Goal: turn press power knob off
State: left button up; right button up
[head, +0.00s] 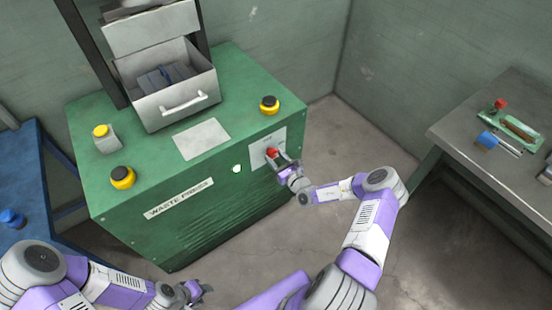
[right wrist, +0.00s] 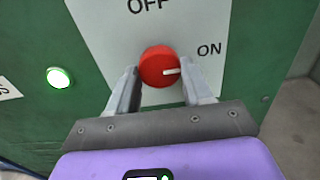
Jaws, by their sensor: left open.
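The green waste press (head: 200,160) stands at the centre of the head view. Its red power knob (head: 271,153) sits on a pale plate (head: 262,143) on the press's side. In the right wrist view the red knob (right wrist: 159,66) has its white mark pointing right, toward "ON"; "OFF" is printed above. My right gripper (right wrist: 160,88) is open, with one finger on each side of the knob; I cannot tell whether they touch it. It also shows in the head view (head: 284,166). My left gripper (head: 197,292) is open and empty at the bottom left, away from the press.
A lit green lamp (right wrist: 58,77) is left of the knob plate. A grey bench (head: 480,110) stands right, a blue table (head: 35,180) left. Bare floor (head: 330,130) lies between press and bench.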

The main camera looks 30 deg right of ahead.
jog(key=shift+c, duration=1.3)
jog(key=shift+r+n+p, duration=0.15)
jog(key=shift+n+p, duration=0.65)
jog(key=shift+p, duration=0.3)
jog(key=n+p, duration=0.2)
jog(key=shift+p, duration=0.4)
jog(key=n+p, duration=0.2)
jog(key=n, duration=0.1)
jog(key=n+p, duration=0.3)
jog(key=n, duration=0.2)
jog(key=shift+n, duration=0.3)
jog(key=n+p, duration=0.3)
jog(key=n, duration=0.2)
jog(key=shift+d+n, duration=0.15)
jog(key=shift+n, duration=0.25)
jog(key=o, duration=1)
